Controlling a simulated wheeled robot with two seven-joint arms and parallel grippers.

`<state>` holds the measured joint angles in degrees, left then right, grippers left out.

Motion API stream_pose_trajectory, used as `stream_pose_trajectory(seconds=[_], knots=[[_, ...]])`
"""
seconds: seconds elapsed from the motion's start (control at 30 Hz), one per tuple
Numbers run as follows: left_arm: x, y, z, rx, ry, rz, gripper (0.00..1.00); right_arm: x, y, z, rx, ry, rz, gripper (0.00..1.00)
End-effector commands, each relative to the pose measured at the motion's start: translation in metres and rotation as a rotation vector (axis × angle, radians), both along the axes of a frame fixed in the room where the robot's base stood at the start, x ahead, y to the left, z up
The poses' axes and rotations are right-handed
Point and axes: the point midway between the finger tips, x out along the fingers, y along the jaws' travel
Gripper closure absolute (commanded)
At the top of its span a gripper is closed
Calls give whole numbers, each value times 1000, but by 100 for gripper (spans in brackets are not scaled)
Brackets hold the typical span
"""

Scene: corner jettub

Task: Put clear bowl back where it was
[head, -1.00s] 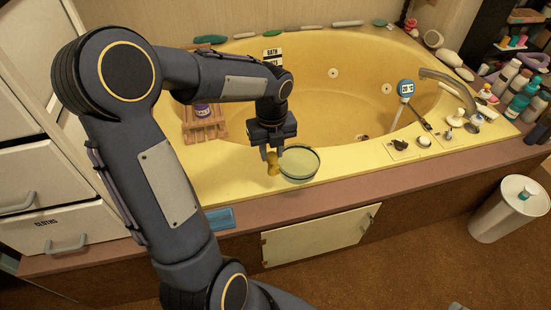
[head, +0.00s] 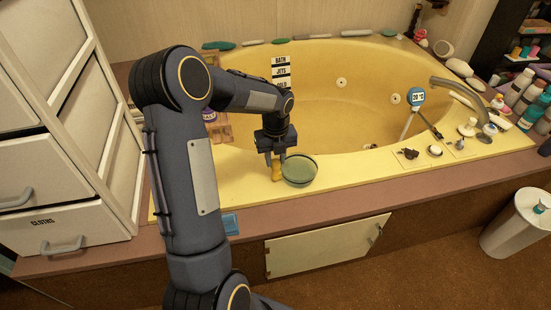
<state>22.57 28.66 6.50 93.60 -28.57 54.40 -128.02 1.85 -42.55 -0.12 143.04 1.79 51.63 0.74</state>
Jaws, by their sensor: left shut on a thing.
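The clear bowl (head: 300,171) is a round, see-through, greenish dish with a dark rim. It is at the front ledge of the yellow tub (head: 240,181), near the middle of the head view. My left gripper (head: 278,163) points down at the bowl's left side and is shut on its rim. A small yellow thing (head: 276,172) shows beside the fingers, partly hidden by them. I cannot tell whether the bowl's base touches the ledge. My right gripper is not in view.
A wooden rack (head: 221,128) with a purple-labelled jar is partly behind my arm. Several bottles fill the far right. The ledge right of the bowl is clear up to the knobs.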

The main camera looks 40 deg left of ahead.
Motion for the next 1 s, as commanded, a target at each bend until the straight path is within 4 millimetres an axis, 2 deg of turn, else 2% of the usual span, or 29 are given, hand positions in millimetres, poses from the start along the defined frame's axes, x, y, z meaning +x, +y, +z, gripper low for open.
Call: stream_pose_trajectory(seconds=[0.23, 0.27, 0.43, 0.77, 0.87, 1.0], knots=[[0, 0, -2, -1, -1, 1, 95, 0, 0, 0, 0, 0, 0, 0], [0, 0, -2, -1, -1, 1, 71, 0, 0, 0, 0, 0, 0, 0], [0, 0, -1, -1, -1, 1, 50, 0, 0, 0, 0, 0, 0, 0], [0, 0, 3, 0, -1, 1, 50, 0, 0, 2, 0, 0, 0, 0], [0, 0, 16, 0, -4, 1, 50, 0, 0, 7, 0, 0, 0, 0], [1, 0, 46, 1, -6, 2, 50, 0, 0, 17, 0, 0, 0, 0]])
